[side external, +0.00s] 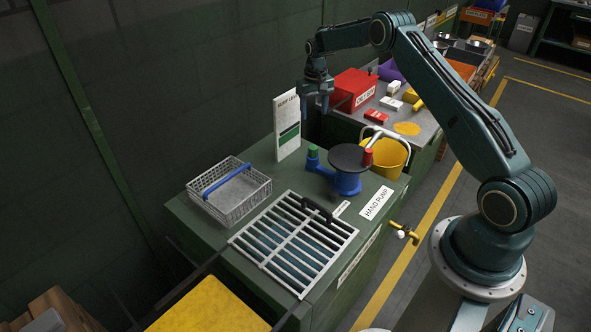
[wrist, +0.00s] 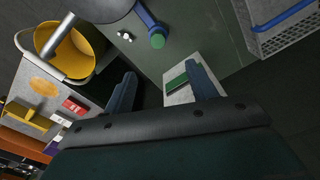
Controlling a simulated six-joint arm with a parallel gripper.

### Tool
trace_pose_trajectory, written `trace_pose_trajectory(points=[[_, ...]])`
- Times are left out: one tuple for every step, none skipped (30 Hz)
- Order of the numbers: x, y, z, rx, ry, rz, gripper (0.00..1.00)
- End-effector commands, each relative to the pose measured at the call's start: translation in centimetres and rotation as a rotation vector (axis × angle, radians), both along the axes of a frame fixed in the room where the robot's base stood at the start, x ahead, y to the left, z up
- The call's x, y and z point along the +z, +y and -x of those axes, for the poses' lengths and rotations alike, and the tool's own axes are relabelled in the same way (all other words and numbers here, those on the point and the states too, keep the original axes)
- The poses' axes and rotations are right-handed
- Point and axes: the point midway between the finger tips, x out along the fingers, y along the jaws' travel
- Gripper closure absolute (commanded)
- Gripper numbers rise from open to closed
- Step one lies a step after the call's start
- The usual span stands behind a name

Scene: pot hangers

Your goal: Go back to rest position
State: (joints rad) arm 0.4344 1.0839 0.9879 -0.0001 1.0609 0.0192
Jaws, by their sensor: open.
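My gripper (side external: 317,100) hangs high near the back of the green bench (side external: 255,290), above the gap beside a white sign board. It points down. In the wrist view its two dark fingers (wrist: 163,88) stand apart with nothing held between them. The white sign board (side external: 288,126) with a green panel stands upright on the bench, just left of my gripper in the side view. In the wrist view the board (wrist: 180,92) shows partly behind the right finger.
A blue hand pump (side external: 346,183) with a dark disc top, a wire basket (side external: 230,205) and a barred grate (side external: 293,240) are on the bench. A yellow bucket (side external: 385,157) stands beyond the pump. A red box (side external: 354,88) is on the bench behind.

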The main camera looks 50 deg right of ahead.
Motion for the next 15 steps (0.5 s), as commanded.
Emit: trace_pose_trajectory(points=[[0.9,0.4,0.0,0.006,-0.006,0.003,0.43],[1.5,0.6,0.0,0.01,-0.01,0.005,0.43],[2.2,1.0,0.0,0.015,-0.015,0.006,0.43],[2.9,1.2,0.0,0.018,-0.019,0.008,0.43],[3.6,1.5,0.1,0.023,-0.024,0.011,0.43],[4.6,2.0,0.2,0.029,-0.03,0.014,0.43],[5.3,2.4,0.3,0.034,-0.035,0.015,0.43],[6.1,2.8,0.4,0.04,-0.04,0.018,0.43],[7.2,3.3,0.6,0.047,-0.047,0.021,0.43],[8.0,3.7,0.8,0.052,-0.053,0.023,0.43],[8.8,4.1,1.0,0.058,-0.058,0.025,0.43],[9.8,4.7,1.2,0.065,-0.065,0.028,0.43],[10.5,5.1,1.4,0.071,-0.071,0.03,0.43],[11.3,5.5,1.7,0.076,-0.077,0.033,0.43],[12.3,6.1,2.0,0.084,-0.084,0.035,0.43]])
